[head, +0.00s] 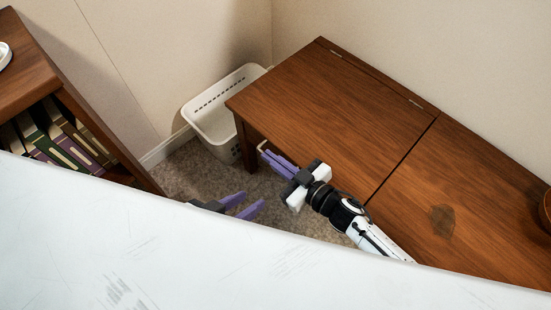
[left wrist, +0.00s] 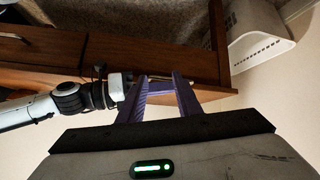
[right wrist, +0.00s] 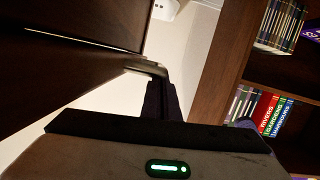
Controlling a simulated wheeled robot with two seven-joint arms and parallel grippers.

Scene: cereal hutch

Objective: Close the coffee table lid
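The coffee table (head: 480,205) stands against the wall at the right of the head view. Its hinged lid (head: 325,105) lies flat or nearly flat with the rest of the top; I cannot tell whether it is fully down. A metal handle (right wrist: 148,68) sits by the lid's front edge and ends at my right fingertips. My right gripper (head: 272,158) has its fingers close together and appears shut on this handle. My left gripper (head: 253,204) is open and empty, lower and in front of the table; its spread fingers show in the left wrist view (left wrist: 160,82).
A white basket (head: 212,122) stands on the carpet beside the table's left end. A bookshelf (head: 40,80) with several books is at the left. A large pale surface fills the lower foreground. A brown bowl (head: 546,208) sits at the table's right edge.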

